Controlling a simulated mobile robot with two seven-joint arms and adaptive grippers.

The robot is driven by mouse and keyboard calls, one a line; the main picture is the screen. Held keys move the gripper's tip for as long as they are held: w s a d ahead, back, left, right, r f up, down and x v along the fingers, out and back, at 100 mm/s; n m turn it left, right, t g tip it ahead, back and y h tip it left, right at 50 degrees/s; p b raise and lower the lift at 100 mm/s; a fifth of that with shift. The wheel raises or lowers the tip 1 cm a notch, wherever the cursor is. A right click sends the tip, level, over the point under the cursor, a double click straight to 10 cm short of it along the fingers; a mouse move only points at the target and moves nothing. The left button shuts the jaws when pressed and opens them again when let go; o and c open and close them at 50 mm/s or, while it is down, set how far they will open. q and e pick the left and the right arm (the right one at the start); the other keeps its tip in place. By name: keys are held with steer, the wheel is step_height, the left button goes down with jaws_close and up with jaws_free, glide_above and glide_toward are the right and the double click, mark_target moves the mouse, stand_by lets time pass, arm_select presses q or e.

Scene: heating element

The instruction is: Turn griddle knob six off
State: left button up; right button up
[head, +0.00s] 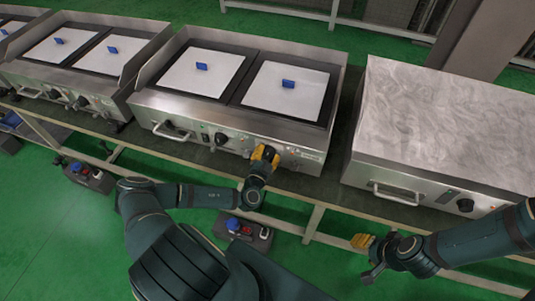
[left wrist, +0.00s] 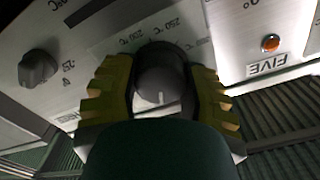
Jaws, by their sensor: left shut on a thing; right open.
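The middle griddle unit (head: 170,107) has a front panel with two dark knobs. My left gripper (head: 265,154) is at its right-hand knob. In the left wrist view that dark round knob (left wrist: 160,78) sits between my yellow finger pads, and my left gripper (left wrist: 160,95) is shut on it. A white mark on the knob points down in that picture. A label reading FIVE (left wrist: 266,66) shows beside it. No label reading six can be made out. The other knob (head: 221,139) also shows in the left wrist view (left wrist: 38,68). My right gripper (head: 368,253) is open and empty below the right-hand unit.
A closed steel unit (head: 445,125) stands at the right with its own handle and knob. Another griddle (head: 95,45) stands at the left. Dark boxes with red and blue tops (head: 245,232) sit below the bench rail. An orange lamp (left wrist: 270,43) is above the FIVE label.

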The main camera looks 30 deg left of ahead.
arm_select(q)
steer(key=shift+w+r+n+b, duration=0.15)
steer(key=shift+n+b, duration=0.25)
steer(key=shift+n, duration=1.7)
steer(key=o, duration=1.2)
steer(key=shift+s, duration=0.3)
steer(key=v, duration=1.1)
steer(key=shift+s, duration=0.3)
